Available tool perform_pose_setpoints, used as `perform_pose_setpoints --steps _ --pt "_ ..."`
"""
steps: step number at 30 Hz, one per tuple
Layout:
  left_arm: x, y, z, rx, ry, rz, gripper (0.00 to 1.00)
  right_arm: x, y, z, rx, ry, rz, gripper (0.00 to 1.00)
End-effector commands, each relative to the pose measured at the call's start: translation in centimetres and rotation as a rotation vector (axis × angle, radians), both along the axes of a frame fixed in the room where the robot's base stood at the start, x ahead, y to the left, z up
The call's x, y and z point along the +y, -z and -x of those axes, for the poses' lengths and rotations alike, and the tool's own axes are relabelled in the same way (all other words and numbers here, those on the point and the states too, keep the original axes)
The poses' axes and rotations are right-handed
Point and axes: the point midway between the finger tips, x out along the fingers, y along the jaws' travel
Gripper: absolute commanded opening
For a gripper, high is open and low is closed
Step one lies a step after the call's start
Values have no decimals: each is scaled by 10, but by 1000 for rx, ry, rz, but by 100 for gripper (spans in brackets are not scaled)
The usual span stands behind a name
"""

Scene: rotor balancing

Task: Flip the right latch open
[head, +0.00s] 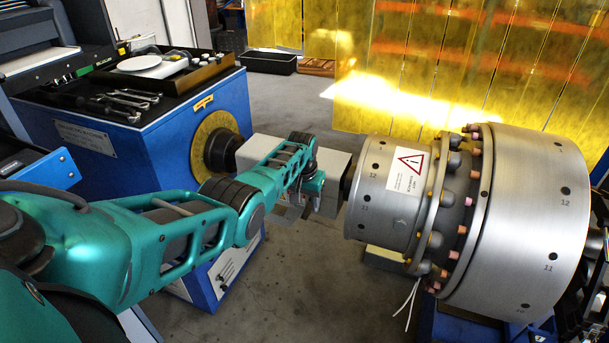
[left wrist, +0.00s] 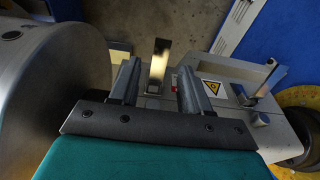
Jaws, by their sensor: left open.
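In the left wrist view, a shiny metal latch lever (left wrist: 160,58) stands up from the edge of the grey housing (left wrist: 225,120), between my left gripper's fingers (left wrist: 159,72). The fingers are apart, and I cannot tell whether they touch it. A second latch lever (left wrist: 270,80) stands at the right on the same housing. I cannot tell for sure which is the right latch. In the head view, my left gripper (head: 304,200) points down at the near side of the grey housing (head: 255,155). The latches are too small or hidden there. My right gripper is out of view.
The large metal rotor (head: 525,220) stands close to the right of my left gripper. A blue cabinet (head: 150,160) with tools and a yellow flange (head: 208,140) stands to the left. Pale wires (head: 409,303) hang below the rotor. Yellow curtains (head: 480,70) are behind.

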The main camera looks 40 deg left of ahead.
Motion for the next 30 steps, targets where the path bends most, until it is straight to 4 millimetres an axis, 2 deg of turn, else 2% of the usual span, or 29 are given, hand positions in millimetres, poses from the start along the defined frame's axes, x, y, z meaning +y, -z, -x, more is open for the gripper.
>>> perform_pose_setpoints --steps 1,4,13,21,30 --pt "0 -17 1 -2 0 0 47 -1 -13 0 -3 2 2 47" --pt "-1 -36 4 -2 0 0 47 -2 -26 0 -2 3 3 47" --pt "-3 -83 13 0 0 0 47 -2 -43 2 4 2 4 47" --pt "-4 -102 16 1 -1 0 47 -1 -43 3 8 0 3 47" --pt "-4 -103 16 2 -1 1 47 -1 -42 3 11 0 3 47"
